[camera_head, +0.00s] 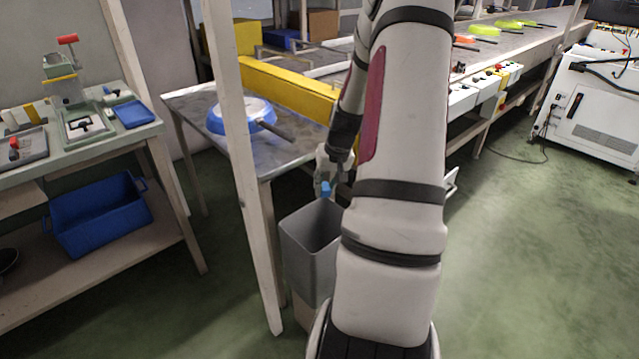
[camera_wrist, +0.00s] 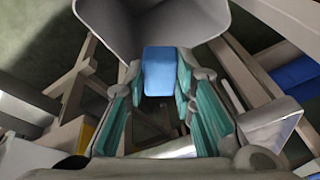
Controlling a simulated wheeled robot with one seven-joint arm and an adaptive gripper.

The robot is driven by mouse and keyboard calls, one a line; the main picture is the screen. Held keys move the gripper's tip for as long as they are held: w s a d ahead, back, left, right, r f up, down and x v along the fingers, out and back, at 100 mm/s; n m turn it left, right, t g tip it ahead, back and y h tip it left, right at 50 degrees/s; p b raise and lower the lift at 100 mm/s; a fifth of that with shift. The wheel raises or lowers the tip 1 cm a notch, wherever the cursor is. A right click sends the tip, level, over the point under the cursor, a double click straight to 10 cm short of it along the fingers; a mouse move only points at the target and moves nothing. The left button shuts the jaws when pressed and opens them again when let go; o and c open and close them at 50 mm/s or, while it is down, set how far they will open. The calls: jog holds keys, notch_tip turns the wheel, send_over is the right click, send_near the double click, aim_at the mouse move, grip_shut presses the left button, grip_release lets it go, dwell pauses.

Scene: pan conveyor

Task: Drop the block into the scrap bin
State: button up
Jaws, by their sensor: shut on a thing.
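My gripper (camera_head: 326,184) is shut on a small blue block, above the scrap bin. The blue block (camera_head: 325,189) hangs from the fingertips near the top of the bin. In the wrist view the block (camera_wrist: 159,72) sits between the two teal-padded fingers of my gripper (camera_wrist: 160,85). The grey scrap bin (camera_head: 302,250) is a tall open bin beside the metal table; my arm hides its right side. In the wrist view the bin (camera_wrist: 110,30) opens just past the block. I cannot tell whether the block is inside the rim.
A metal table (camera_head: 200,110) with a blue pan (camera_head: 228,116) stands behind the bin. A white post (camera_head: 240,160) rises just left of the bin. A workbench (camera_head: 150,133) with a blue crate (camera_head: 100,215) below is at the left. Green floor is clear on the right.

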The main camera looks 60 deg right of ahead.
jog(key=shift+f+b, duration=2.1)
jog(key=shift+f, duration=0.85)
jog(key=o, duration=0.8)
jog(key=shift+o, duration=0.2)
jog(key=shift+r, duration=0.15)
send_near(327, 196)
jog(key=shift+w+d+f, duration=0.4)
jog(key=shift+d+f, duration=0.1)
jog(key=shift+f, duration=0.1)
